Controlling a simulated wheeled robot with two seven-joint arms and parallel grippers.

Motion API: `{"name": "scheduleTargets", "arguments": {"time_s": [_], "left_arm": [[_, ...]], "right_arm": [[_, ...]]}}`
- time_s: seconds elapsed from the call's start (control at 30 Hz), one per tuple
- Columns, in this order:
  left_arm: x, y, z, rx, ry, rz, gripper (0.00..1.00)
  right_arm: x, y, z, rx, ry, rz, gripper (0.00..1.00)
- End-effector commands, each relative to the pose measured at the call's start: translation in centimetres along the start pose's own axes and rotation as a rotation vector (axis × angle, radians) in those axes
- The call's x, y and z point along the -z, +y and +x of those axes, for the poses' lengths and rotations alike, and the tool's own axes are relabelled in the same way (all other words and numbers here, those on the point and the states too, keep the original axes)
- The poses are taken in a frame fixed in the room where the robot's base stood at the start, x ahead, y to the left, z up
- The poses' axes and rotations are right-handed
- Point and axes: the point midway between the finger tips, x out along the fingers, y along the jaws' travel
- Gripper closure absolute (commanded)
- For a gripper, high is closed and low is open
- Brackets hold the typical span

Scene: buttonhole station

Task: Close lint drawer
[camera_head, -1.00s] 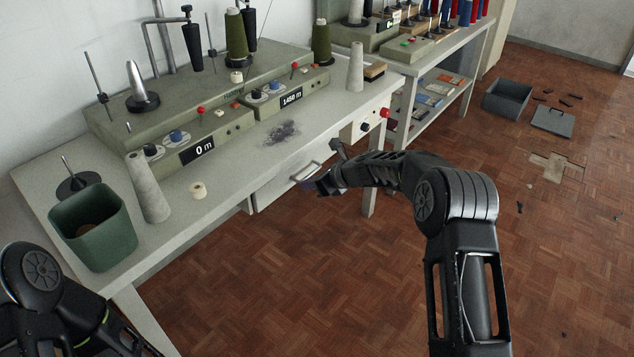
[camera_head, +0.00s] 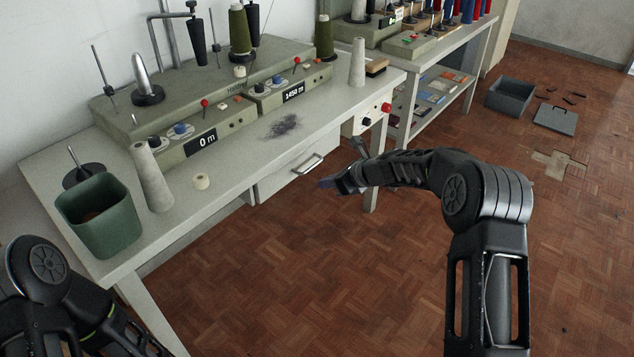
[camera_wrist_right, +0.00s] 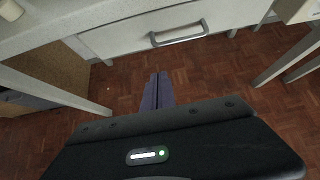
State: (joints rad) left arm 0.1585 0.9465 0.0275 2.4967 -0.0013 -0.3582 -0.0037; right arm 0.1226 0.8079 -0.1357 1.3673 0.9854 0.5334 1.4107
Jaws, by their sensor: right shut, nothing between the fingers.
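The lint drawer (camera_head: 290,176) is a pale front with a metal bar handle (camera_head: 307,164), set under the front edge of the table. Its front looks about level with the table edge; I cannot tell whether a small gap is left. In the right wrist view the drawer (camera_wrist_right: 120,38) and its handle (camera_wrist_right: 180,34) show at the top. My right gripper (camera_head: 326,183) is in front of and a little below the handle, apart from it. Its fingers (camera_wrist_right: 157,90) are together and empty over the floor. The left arm shows at the lower left, but its gripper is out of view.
A control box with a red knob (camera_head: 386,107) hangs right of the drawer. Floor in front is clear.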

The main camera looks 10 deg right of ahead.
Motion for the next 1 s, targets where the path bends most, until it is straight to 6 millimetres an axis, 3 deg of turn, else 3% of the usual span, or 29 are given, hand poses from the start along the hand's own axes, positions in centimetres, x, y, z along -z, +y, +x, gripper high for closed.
{"name": "scheduleTargets", "arguments": {"time_s": [0.03, 0.2, 0.4, 1.0], "left_arm": [[0.1, 0.1, -0.1, 0.0, 0.002, 0.0, 0.38], [0.1, 0.1, -0.3, 0.0, 0.003, 0.0, 0.38], [0.1, 0.2, -0.4, 0.0, 0.002, 0.0, 0.38], [0.1, 0.2, -0.4, 0.0, 0.002, 0.0, 0.38]], "right_arm": [[-0.2, -0.1, -1.4, 0.002, -0.001, 0.0, 1.0], [-0.1, -0.1, -5.0, 0.001, 0.0, 0.0, 1.0], [0.0, -0.1, -7.4, 0.0, 0.001, 0.001, 1.0], [0.1, 0.0, -7.7, 0.0, 0.002, -0.014, 1.0]]}}
